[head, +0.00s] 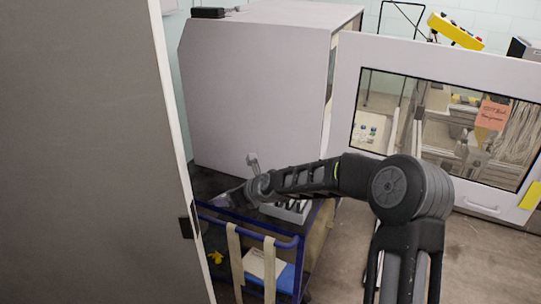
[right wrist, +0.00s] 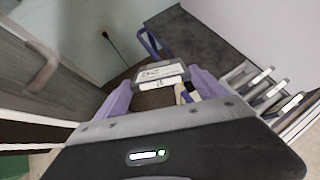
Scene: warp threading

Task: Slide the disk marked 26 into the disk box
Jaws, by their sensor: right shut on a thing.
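My right gripper (head: 222,200) reaches over the cart's dark top in the head view. In the right wrist view its purple fingers are shut on a dark, flat disk with a white label (right wrist: 160,74); the number on it is too small to read. The disk box (head: 288,213) is light grey with dark slots and stands on the cart, right of the gripper and partly behind my arm. In the right wrist view the box (right wrist: 262,88) shows at the right, with several upright slots or disks. The held disk is apart from it. My left gripper is not in view.
The cart has a blue rail (head: 262,232) with straps hanging over it. A large grey panel (head: 85,150) stands close at the left. A pale cabinet (head: 255,90) stands behind the cart. A windowed door (head: 345,80) stands open at right. Floor is clear at lower right.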

